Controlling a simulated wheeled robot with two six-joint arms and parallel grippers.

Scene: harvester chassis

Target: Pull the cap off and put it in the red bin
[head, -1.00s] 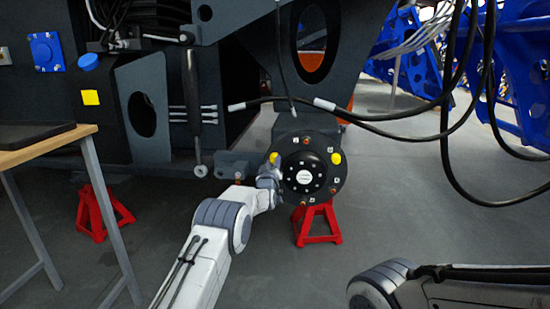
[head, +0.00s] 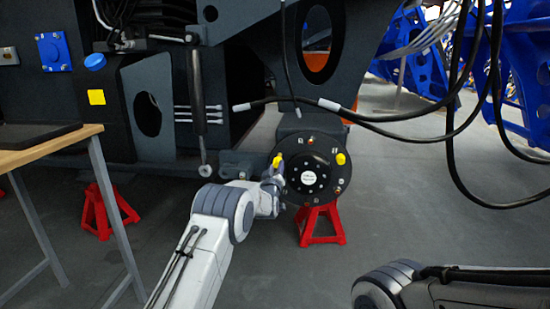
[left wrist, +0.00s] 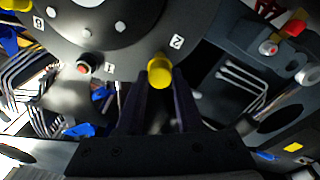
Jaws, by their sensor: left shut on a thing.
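A round dark hub plate (head: 323,192) with numbered ports faces me in the head view. A yellow cap (head: 278,161) is at its upper left, and another yellow cap (head: 341,159) is at its upper right. My left gripper (head: 275,174) is at the upper-left cap. In the left wrist view its fingers (left wrist: 160,86) are shut on that yellow cap (left wrist: 159,71), beside the label 2. I cannot tell whether this cap is still seated on its port. My right arm shows at the lower right, but its gripper is out of view. No red bin is in view.
Red jack stands (head: 320,225) are under the hub and at the left (head: 108,210). A wooden-topped table (head: 50,150) is at the left. Black hoses (head: 400,118) hang across the right side. The grey floor between is clear.

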